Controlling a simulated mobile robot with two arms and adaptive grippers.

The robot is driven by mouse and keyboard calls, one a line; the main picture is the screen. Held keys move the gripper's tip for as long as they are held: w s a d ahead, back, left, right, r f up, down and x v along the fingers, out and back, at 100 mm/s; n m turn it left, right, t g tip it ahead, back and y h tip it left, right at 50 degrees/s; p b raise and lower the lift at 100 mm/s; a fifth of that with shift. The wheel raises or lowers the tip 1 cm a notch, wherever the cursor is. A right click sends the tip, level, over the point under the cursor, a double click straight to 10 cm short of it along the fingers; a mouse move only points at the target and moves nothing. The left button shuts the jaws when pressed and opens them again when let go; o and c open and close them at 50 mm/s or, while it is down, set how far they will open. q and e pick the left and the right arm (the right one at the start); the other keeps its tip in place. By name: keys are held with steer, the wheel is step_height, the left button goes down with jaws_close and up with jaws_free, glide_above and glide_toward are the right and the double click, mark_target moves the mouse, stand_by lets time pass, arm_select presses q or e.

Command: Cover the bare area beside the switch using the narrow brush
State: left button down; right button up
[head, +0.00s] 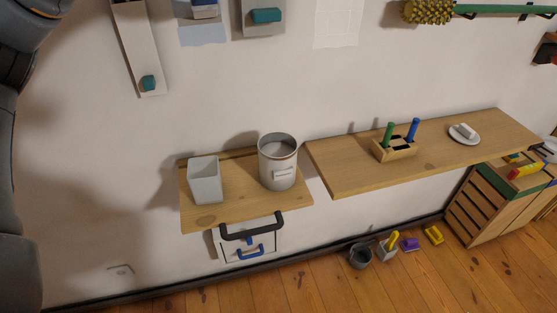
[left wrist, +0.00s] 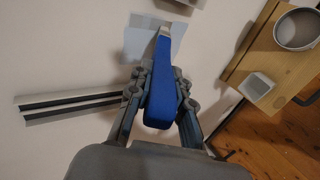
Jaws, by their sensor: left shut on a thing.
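My left gripper (left wrist: 160,74) is shut on a blue handle in the left wrist view. This looks like the narrow brush (left wrist: 162,100), with a short pale metallic end pointing away from me. The end lies in front of a pale blue-grey patch (left wrist: 137,46) on the wall; I cannot tell whether it touches. The patch also shows at the top of the head view (head: 203,36), below a small white and blue block (head: 205,9). Whether that block is the switch is unclear. In the head view the left gripper is out of sight. My right gripper is in neither view.
A small wooden shelf (head: 207,216) holds a grey cup (head: 205,181) and a metal can (head: 278,165). A longer shelf (head: 345,180) to the right holds a wooden holder (head: 394,150) with green and blue handles. A slanted panel (head: 133,45) is on the wall left of the patch.

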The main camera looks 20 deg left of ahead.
arm_select(q)
step_height(320, 180, up, 8)
steer(key=p, duration=0.6)
steer(key=shift+w+f, duration=0.1)
steer(key=shift+f, duration=0.15)
